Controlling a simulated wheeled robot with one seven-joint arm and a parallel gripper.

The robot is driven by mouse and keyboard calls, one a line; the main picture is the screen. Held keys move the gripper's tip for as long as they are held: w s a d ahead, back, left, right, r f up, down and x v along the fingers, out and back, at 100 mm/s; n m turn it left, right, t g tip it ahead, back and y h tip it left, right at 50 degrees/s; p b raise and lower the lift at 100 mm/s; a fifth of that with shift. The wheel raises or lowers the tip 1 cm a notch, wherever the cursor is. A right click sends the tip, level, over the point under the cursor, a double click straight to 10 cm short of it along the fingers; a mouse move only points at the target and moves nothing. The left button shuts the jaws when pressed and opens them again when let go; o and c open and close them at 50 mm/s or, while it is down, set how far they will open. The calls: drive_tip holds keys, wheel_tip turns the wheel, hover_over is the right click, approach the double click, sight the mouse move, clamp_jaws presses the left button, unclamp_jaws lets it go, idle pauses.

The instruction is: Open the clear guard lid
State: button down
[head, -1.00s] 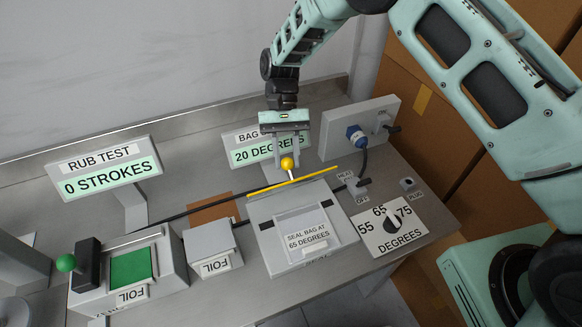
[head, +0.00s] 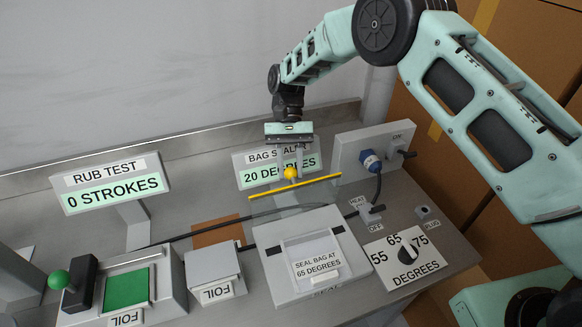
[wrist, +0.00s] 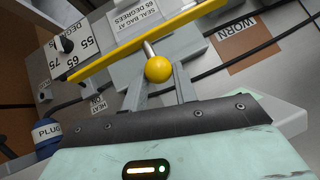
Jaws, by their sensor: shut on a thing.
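The clear guard lid shows mainly by its yellow edge bar (head: 295,187) and a yellow ball knob (head: 291,173) on a short pale stem. The see-through panel is faint. The bar stands raised above the back edge of the bag sealer (head: 278,290), with a visible gap between them. My gripper (head: 290,164) points down from above, its two fingers shut on the knob. In the wrist view the knob (wrist: 158,69) sits between the fingers, with the yellow bar (wrist: 150,42) running across just beyond. The exact lid angle is hard to tell.
The bag sealer display (head: 279,172) stands close behind the knob, and the grey plug panel (head: 362,148) is to its right. A dial plate (head: 378,273) lies right of the sealer. The foil box (head: 214,272) and rub-test rig (head: 83,312) are left.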

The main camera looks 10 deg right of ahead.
drive_tip(key=shift+f, duration=0.25)
drive_tip(key=c, duration=1.1)
unclamp_jaws()
drive_tip(key=shift+a, duration=0.1)
drive_tip(key=shift+r, duration=0.1)
drive_tip(key=b+v, duration=0.1)
drive_tip(key=v, duration=1.1)
